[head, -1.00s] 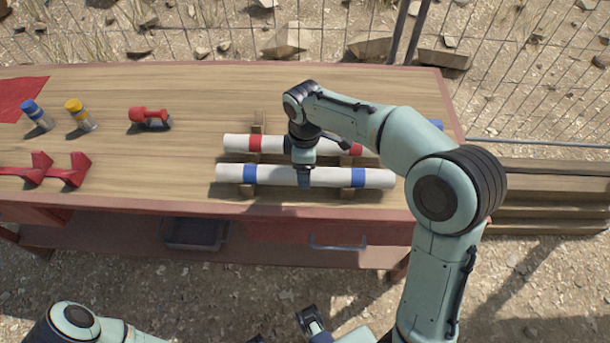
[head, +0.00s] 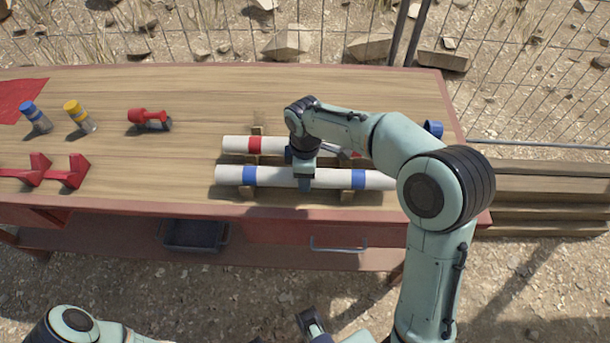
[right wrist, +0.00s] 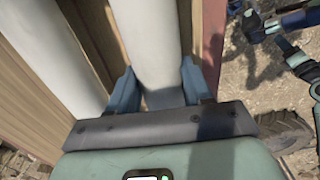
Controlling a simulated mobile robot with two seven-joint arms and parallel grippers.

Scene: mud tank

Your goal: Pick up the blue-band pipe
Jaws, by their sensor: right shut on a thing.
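The blue-band pipe (head: 275,177) is white with a blue band near each end. It lies across wooden supports along the front of the table. My right gripper (head: 304,185) points down at its middle and is shut on it. In the right wrist view my right gripper (right wrist: 155,98) has one finger on each side of the white pipe (right wrist: 150,45). The pipe's right end is partly hidden by my arm. What looks like my left gripper (head: 311,322) is low at the bottom edge, away from the table; its fingers are unclear.
A red-band pipe (head: 235,144) lies parallel just behind. On the table's (head: 240,90) left are a blue-capped bottle (head: 36,118), a yellow-capped one (head: 80,117), a red tool (head: 149,118) and red brackets (head: 66,171). A grey bin (head: 193,235) sits below. Mesh fence (head: 530,70) stands behind.

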